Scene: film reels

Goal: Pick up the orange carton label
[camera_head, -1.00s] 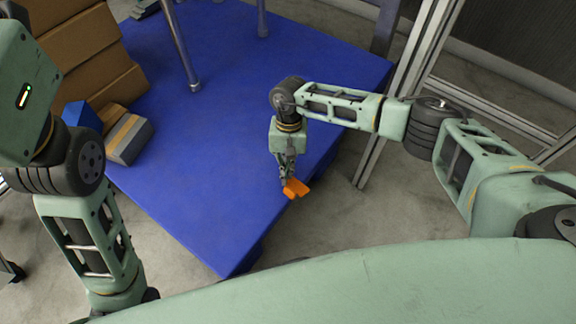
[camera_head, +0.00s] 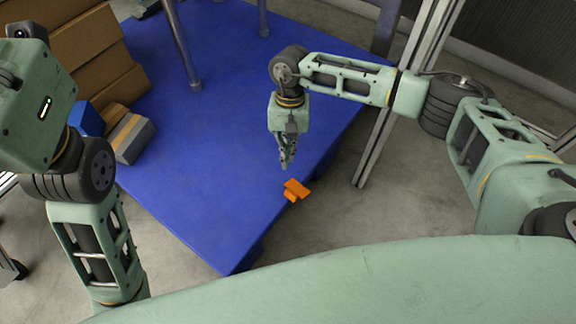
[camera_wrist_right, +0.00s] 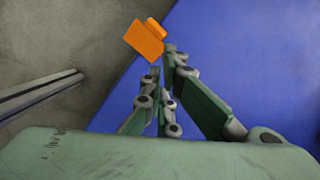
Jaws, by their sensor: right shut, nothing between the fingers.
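The orange carton label (camera_head: 296,189) lies at the right edge of the blue platform (camera_head: 215,185), beyond my right fingertips. It also shows in the right wrist view (camera_wrist_right: 146,40), at the platform's edge with grey floor beside it. My right gripper (camera_head: 286,166) is shut and empty, pointing down, with a small gap in the picture between its tips and the label. In the right wrist view its fingers (camera_wrist_right: 162,72) come together just short of the label. My left arm shows at the left of the head view, but its fingers are not visible.
Brown cardboard boxes (camera_head: 85,50) are stacked at the platform's back left. A blue box (camera_head: 86,118) and a grey box (camera_head: 134,142) sit in front of them. Metal legs (camera_head: 181,45) stand at the back, and a metal post (camera_head: 378,150) rises right of the platform.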

